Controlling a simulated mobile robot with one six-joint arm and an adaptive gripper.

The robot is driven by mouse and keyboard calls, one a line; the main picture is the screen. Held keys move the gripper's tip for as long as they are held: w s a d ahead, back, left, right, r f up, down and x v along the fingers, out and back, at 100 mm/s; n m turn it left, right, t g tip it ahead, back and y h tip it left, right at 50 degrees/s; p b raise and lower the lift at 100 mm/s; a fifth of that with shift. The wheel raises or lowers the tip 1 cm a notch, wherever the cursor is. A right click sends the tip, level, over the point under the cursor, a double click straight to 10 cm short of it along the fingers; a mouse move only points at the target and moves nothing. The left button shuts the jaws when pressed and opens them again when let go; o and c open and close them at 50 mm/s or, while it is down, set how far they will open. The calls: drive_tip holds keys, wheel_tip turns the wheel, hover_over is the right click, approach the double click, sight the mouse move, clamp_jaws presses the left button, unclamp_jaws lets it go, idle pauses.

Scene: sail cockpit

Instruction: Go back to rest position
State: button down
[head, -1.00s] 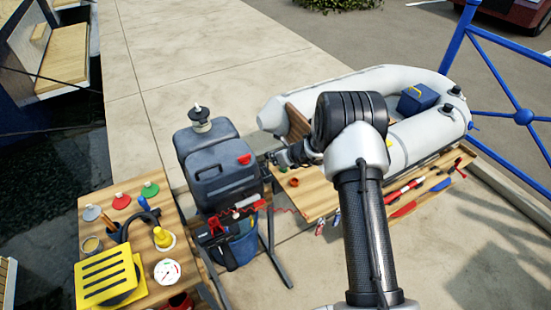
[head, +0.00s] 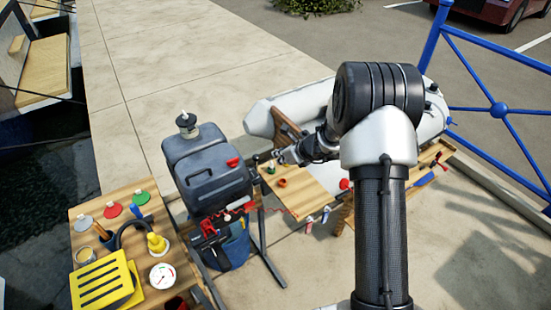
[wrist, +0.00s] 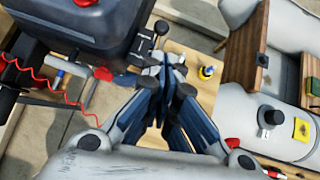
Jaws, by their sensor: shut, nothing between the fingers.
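My gripper (head: 277,158) is in the middle of the head view, just right of the dark outboard motor (head: 205,170). It also shows in the wrist view (wrist: 168,62), where its fingers meet and hold nothing. The fingertips show over or beside the edge of a wooden board (head: 305,190). In the wrist view the motor's dark body (wrist: 95,25) is close at the left of the fingers; I cannot tell the exact gap. My arm covers part of the grey dinghy in the head view.
The grey inflatable dinghy (head: 268,117) lies behind my arm. A red coiled cord (wrist: 35,85) hangs by the motor. A blue bucket (head: 236,250) stands under it. A yellow slotted box (head: 100,285) sits on the left wooden table (head: 130,235). Pavement beyond the motor is clear.

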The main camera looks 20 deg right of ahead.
drive_tip(key=shift+d+r, duration=0.1)
idle(0.5)
drive_tip(key=s+a+r+n+g+y+b, duration=0.1)
drive_tip(key=s+a+r+n, duration=0.5)
drive_tip(key=s+r+n, duration=0.25)
drive_tip(key=s+a+r+n+g+y+b, duration=0.1)
drive_tip(key=s+a+r+n, duration=0.5)
drive_tip(key=r, duration=0.4)
drive_tip(key=s+d+n+h+b, duration=0.1)
drive_tip(key=s+d+n+h, duration=0.2)
drive_tip(key=s+n, duration=0.5)
drive_tip(key=s+d+n+g+h+b, duration=0.1)
drive_tip(key=s+d+n+h, duration=0.2)
drive_tip(key=s+n, duration=0.5)
drive_tip(key=s+d, duration=0.1)
drive_tip(key=s, duration=0.9)
drive_tip(key=shift+r+b, duration=0.35)
drive_tip(key=c, duration=2.4)
unclamp_jaws()
drive_tip(key=shift+s, duration=0.1)
